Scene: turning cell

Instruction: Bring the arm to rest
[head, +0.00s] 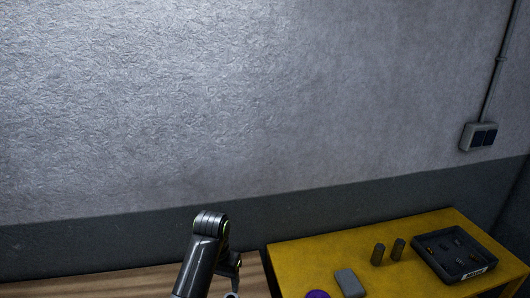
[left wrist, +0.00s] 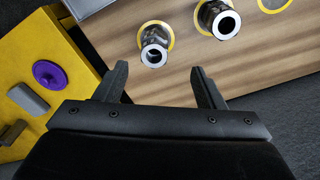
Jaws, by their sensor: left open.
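My left arm (head: 206,252) rises at the bottom middle of the head view; its gripper tips are out of that picture. In the left wrist view my left gripper (left wrist: 163,88) is open, with its two dark fingers apart and nothing between them. Beyond the fingers is a wooden surface (left wrist: 272,66). Two hollow metal cylinders, a left one (left wrist: 154,55) and a right one (left wrist: 226,25), stand there on yellow rings. My right gripper is not in view.
A yellow table (head: 315,255) stands at the right. On it are a dark tray (head: 422,262) of small parts, two dark cylinders (head: 377,255), a grey block (head: 349,283) and a purple disc (left wrist: 49,74). A wall with a switch box (head: 478,136) stands behind.

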